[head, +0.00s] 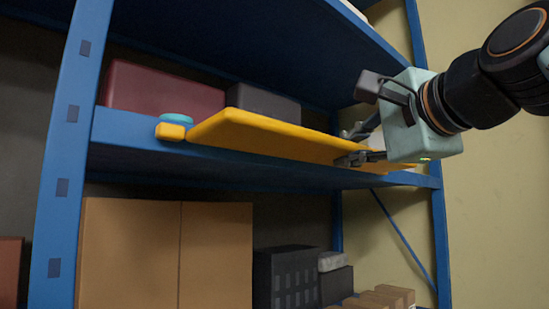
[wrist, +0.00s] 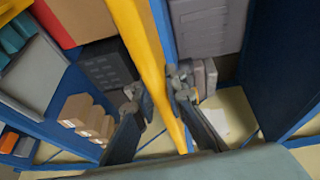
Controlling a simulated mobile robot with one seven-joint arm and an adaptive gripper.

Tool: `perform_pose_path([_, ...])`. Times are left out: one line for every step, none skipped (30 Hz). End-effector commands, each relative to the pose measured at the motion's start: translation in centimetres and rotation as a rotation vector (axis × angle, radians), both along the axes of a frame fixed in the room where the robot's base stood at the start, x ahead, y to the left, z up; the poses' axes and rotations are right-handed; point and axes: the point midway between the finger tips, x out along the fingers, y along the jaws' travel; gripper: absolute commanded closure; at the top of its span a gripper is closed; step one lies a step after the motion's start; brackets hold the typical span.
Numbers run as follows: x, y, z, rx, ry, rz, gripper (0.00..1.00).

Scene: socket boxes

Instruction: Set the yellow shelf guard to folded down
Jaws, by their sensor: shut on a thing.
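The yellow shelf guard (head: 265,137) is a long flat panel along the front edge of the blue shelf (head: 120,135). In the head view it sticks out from that edge, tilted, with its broad face showing. A small yellow block (head: 171,131) sits at its left end. My gripper (head: 352,148) is shut on the guard near its right end, with one finger above and one below. In the wrist view the guard (wrist: 150,60) runs as a yellow strip between the two fingers (wrist: 157,92). The guard's right end is partly hidden behind my gripper.
Cardboard boxes (head: 165,255) and a black crate (head: 286,278) stand below. Blue posts (head: 65,150) bound the shelf; open room lies in front.

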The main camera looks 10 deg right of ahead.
Motion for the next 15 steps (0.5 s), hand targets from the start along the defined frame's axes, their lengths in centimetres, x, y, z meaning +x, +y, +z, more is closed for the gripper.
perform_pose_path([0.24,0.08,-1.17,-0.011,0.025,0.003,1.00])
perform_pose_path([0.25,0.07,-1.22,-0.011,0.026,0.003,1.00])
perform_pose_path([0.27,0.06,-1.27,-0.011,0.026,0.003,1.00])
perform_pose_path([0.28,0.06,-1.29,-0.011,0.027,0.002,1.00])
perform_pose_path([0.28,0.05,-1.31,-0.011,0.027,0.002,1.00])
perform_pose_path([0.29,0.04,-1.32,-0.012,0.027,0.002,1.00])
perform_pose_path([0.31,0.03,-1.33,-0.012,0.027,0.002,1.00])
perform_pose_path([0.31,0.02,-1.34,-0.012,0.027,0.002,1.00])
perform_pose_path([0.32,0.01,-1.35,-0.013,0.028,0.001,1.00])
perform_pose_path([0.32,0.00,-1.36,-0.013,0.028,0.001,1.00])
perform_pose_path([0.33,0.00,-1.37,-0.013,0.028,0.001,1.00])
perform_pose_path([0.33,-0.01,-1.38,-0.013,0.028,0.001,1.00])
perform_pose_path([0.34,-0.01,-1.38,-0.013,0.028,0.001,1.00])
perform_pose_path([0.34,-0.01,-1.39,-0.013,0.028,0.001,1.00])
perform_pose_path([0.35,-0.01,-1.39,-0.013,0.028,0.001,0.86])
